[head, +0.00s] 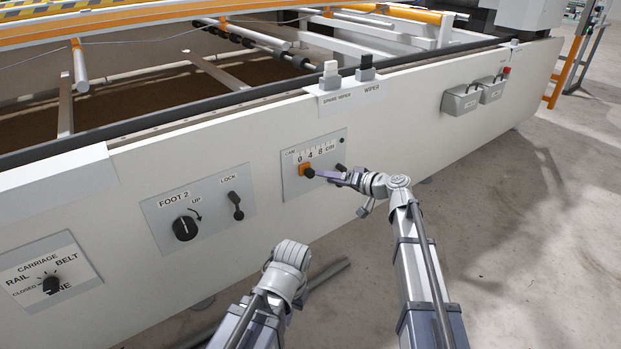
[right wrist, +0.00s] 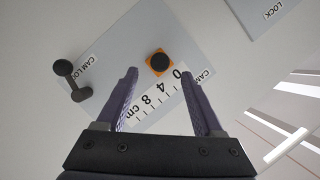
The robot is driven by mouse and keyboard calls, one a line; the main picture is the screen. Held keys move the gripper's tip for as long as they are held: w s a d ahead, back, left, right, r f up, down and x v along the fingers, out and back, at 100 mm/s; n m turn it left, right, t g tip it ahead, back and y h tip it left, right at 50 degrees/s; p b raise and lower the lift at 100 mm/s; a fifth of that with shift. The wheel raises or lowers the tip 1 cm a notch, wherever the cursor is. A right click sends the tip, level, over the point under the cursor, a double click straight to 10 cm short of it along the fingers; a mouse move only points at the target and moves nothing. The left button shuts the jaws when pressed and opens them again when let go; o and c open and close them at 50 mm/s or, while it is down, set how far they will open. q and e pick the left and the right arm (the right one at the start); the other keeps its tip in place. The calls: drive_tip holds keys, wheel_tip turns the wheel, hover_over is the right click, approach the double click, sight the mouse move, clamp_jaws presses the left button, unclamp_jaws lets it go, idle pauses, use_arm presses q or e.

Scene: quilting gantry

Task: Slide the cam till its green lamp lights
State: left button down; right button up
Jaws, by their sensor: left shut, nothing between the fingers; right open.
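The cam is an orange slider (head: 305,170) with a black knob, near the 0 end of the 0-4-8 cm scale on the grey cam panel (head: 291,190). It also shows in the right wrist view (right wrist: 160,63). A small dark round spot (head: 342,140), perhaps the lamp, shows no green. My right gripper (head: 318,174) is open in front of the cam. In the right wrist view its fingertips (right wrist: 160,70) are spread, with the knob ahead, between their lines; contact cannot be told. My left gripper (head: 291,252) is low, away from the panel; its fingers are hidden.
The cam lock lever (right wrist: 72,81) is beside the cam on the same panel. Left of it are the LOCK lever (head: 235,205), the FOOT 2 knob (head: 185,228) and the carriage dial (head: 52,285). Switches (head: 366,67) stand on the ledge above.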

sight(312, 175)
drive_tip(key=b+x, duration=0.2)
drive_tip(key=x, duration=0.5)
drive_tip(key=shift+w+a+f, duration=0.1)
drive_tip(key=shift+w+a, duration=0.1)
drive_tip(key=shift+a, duration=0.1)
drive_tip(key=c, duration=1.1)
drive_tip(key=shift+w+d, duration=0.1)
drive_tip(key=shift+w, duration=0.15)
